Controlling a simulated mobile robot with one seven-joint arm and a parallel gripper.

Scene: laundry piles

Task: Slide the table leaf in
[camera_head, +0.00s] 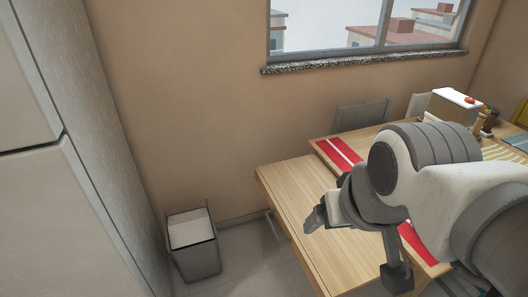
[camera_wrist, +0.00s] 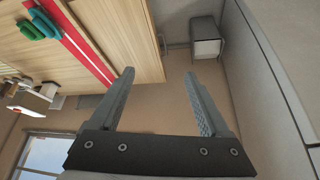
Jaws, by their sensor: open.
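The table leaf (camera_head: 290,205) is a pale wood panel extending from the left end of the wooden table (camera_head: 317,143). A red runner with a white stripe (camera_head: 340,152) lies on the table beside the leaf. My gripper (camera_head: 313,220) appears over the leaf in the head view, and my arm hides part of the table. In the wrist view my gripper (camera_wrist: 158,76) is open, with nothing between its two fingers. The leaf (camera_wrist: 128,35) shows behind and left of the fingers there, its outer edge near the fingertips. I cannot tell whether a finger touches it.
A grey bin (camera_head: 193,245) stands on the floor left of the leaf, with clear floor between. A tall grey cabinet (camera_head: 60,180) fills the left side. Chairs (camera_head: 362,115) stand by the wall behind the table. Green objects (camera_wrist: 40,25) lie near the runner.

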